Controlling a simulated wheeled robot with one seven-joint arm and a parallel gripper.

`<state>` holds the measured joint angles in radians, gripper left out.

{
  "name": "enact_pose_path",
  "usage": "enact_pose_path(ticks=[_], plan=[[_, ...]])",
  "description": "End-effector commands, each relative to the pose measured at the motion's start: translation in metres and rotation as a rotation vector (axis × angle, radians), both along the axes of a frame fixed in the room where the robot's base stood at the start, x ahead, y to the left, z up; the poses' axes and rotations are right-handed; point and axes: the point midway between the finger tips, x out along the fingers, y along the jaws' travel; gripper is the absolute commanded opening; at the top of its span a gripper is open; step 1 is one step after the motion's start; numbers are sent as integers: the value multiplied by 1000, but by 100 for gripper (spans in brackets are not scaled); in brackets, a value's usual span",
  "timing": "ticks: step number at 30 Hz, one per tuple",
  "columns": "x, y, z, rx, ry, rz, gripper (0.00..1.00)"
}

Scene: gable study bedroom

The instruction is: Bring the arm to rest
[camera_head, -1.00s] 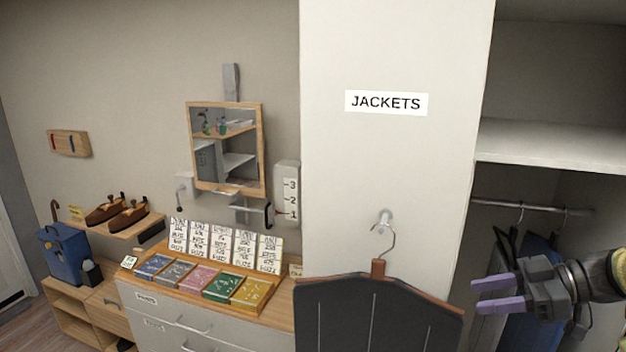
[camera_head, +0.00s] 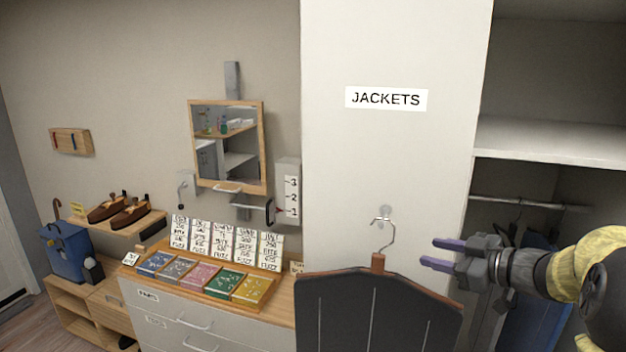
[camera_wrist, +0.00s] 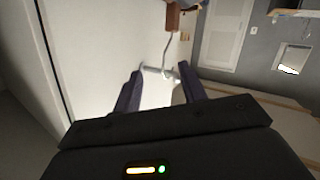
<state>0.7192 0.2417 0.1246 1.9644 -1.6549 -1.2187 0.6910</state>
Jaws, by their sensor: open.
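My gripper (camera_head: 437,254) is at the right in the head view, in front of the wardrobe's side panel and open closet. Its two purple fingers point left and are spread apart with nothing between them. In the wrist view my gripper (camera_wrist: 160,80) also shows open fingers, with the hook beyond them. A dark garment (camera_head: 375,310) on a wooden-topped hanger (camera_head: 378,262) hangs from the wall hook (camera_head: 384,219) on the panel. My gripper is to the right of the hanger's metal neck and appears apart from it.
The closet has a shelf (camera_head: 550,140) and a rail (camera_head: 530,203) with clothes at the right. A drawer unit (camera_head: 180,320) with colored packets stands at the left. A mirror (camera_head: 227,147) and a shoe shelf (camera_head: 125,222) are on the wall.

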Motion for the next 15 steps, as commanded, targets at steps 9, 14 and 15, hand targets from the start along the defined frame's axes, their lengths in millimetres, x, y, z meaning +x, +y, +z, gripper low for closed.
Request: enact_pose_path(ticks=[9,14,15], plan=[[36,16,-40,-29,50,-440,42],[22,19,-78,-59,191,-623,42],[15,20,-89,-67,234,-662,42]])
